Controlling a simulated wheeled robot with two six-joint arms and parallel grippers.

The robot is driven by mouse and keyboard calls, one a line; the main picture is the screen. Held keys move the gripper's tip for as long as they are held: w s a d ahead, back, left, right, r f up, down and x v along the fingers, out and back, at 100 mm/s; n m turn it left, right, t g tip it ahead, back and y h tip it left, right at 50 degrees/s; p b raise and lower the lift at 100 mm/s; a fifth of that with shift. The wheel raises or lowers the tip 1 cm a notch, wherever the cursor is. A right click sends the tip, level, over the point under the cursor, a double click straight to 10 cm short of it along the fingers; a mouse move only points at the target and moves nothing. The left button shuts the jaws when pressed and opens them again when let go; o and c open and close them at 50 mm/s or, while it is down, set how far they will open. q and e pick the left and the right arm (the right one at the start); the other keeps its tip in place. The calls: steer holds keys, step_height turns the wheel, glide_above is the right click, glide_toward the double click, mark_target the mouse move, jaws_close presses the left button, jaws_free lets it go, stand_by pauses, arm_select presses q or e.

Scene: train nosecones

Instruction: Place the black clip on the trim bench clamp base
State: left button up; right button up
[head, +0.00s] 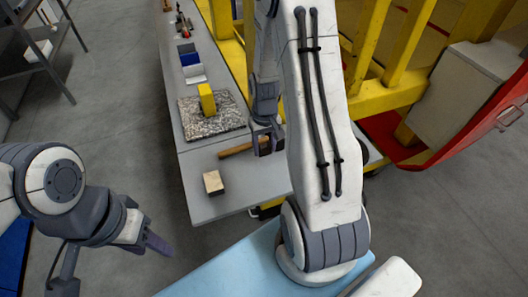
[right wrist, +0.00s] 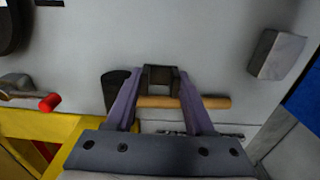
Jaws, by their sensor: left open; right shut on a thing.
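The black clip (right wrist: 160,79) is a dark, squared bracket shape between the fingertips of my right gripper (right wrist: 162,84) in the right wrist view. My right gripper is shut on it. In the head view the right gripper (head: 266,141) is over the near part of the bench, partly behind my right arm; the clip cannot be made out there. A red-tipped lever on a grey metal body (right wrist: 20,90) shows at the left of the right wrist view. It looks like a clamp; I cannot tell its base clearly. My left gripper (head: 157,243) is open and empty, low at left, apart from the bench.
The grey bench (head: 190,160) holds a wooden-handled tool (head: 233,151), a small block (head: 213,182), a speckled plate (head: 190,125) with a yellow block (head: 207,99), and blue and white bins further back. Yellow railings (head: 402,45) stand right of it. The bench's near left corner is clear.

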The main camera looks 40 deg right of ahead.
mark_target(264, 151)
step_height(264, 151, down, 4)
steer(key=shift+w+r+p, duration=0.1)
steer(key=shift+r+p, duration=0.05)
steer(key=shift+p, duration=0.35)
steer(key=shift+f, duration=0.25)
steer(key=shift+a, duration=0.1)
steer(key=shift+f, duration=0.15)
steer(key=o, duration=1)
